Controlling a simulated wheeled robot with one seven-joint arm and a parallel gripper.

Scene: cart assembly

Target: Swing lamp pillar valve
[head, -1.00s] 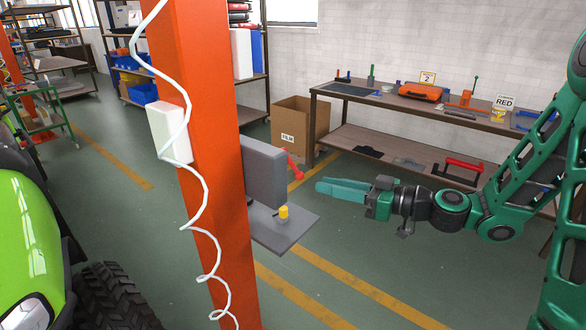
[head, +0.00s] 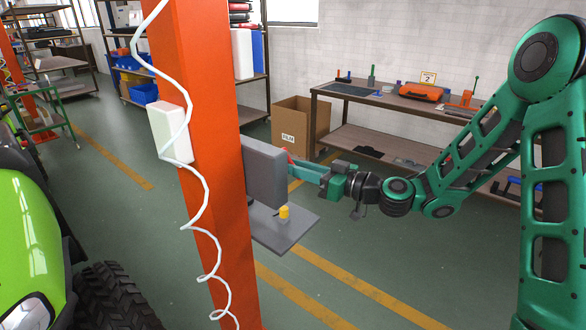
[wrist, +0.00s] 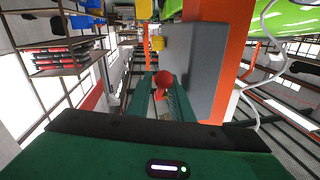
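The valve is a grey box (head: 264,172) on the orange pillar (head: 205,150), with a red lever (head: 286,155) on its right side, mostly hidden in the head view. In the wrist view the lever's round red knob (wrist: 163,79) shows between the green fingers, and the grey box (wrist: 192,65) is just right of them. My gripper (head: 293,164) reaches in from the right, its fingertips at the lever. In the wrist view my gripper (wrist: 165,92) has its fingers apart around the lever, with a gap visible; contact is unclear.
A grey plate (head: 285,232) with a yellow knob (head: 284,212) juts out below the box. A white coiled cable (head: 203,200) hangs before the pillar. A green vehicle (head: 30,235) stands left. A cardboard box (head: 290,138) and workbench (head: 350,97) stand behind.

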